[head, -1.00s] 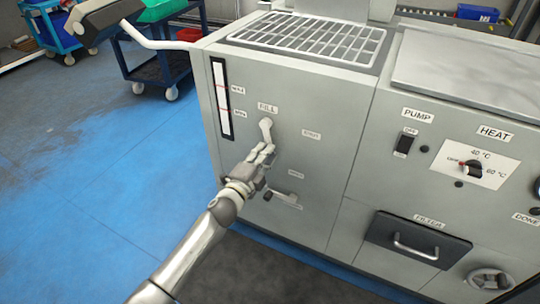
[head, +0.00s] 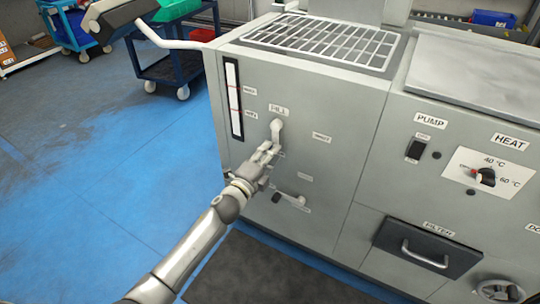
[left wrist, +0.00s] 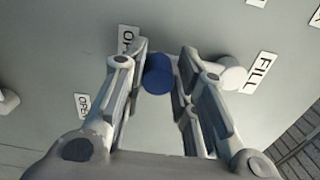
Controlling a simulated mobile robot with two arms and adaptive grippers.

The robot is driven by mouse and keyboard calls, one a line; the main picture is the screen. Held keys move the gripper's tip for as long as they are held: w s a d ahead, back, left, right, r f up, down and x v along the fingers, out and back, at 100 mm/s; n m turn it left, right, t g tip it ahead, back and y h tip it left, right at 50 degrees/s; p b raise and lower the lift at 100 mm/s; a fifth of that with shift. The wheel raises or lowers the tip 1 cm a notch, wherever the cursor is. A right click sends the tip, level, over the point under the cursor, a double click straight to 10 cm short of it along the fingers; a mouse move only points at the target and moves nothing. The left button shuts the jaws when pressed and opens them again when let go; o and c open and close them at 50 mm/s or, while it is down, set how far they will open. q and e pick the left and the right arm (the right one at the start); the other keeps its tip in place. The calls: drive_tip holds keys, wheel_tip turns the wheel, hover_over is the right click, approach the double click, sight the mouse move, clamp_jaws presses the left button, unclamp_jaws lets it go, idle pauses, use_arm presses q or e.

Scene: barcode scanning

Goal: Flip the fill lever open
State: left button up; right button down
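The fill lever (head: 276,131) is on the grey machine front, under the FILL label (head: 279,110). Its arm points down from the pivot. In the left wrist view its pale round pivot (left wrist: 228,74) sits beside the FILL label, and its blue end (left wrist: 158,75) shows between my fingers. My left gripper (head: 268,152) is at the lever's lower end. In the left wrist view the gripper (left wrist: 163,52) is open, with one finger on each side of the blue end. Whether a finger touches it cannot be told. The right finger hides part of the lever arm. My right gripper is not in view.
A second lever (head: 290,198) sticks out lower on the same panel, just right of my left gripper. A level gauge (head: 234,99) is at the panel's left edge. A filter drawer (head: 428,247) and the pump switch (head: 415,150) are to the right. Blue floor lies left.

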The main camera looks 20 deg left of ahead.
use_arm(q)
drive_tip(key=shift+o, duration=1.2)
drive_tip(key=shift+f, duration=0.1)
drive_tip(key=shift+s, duration=0.1)
drive_tip(key=v, duration=1.1)
drive_tip(key=shift+s, duration=0.4)
drive_tip(key=shift+a, duration=0.1)
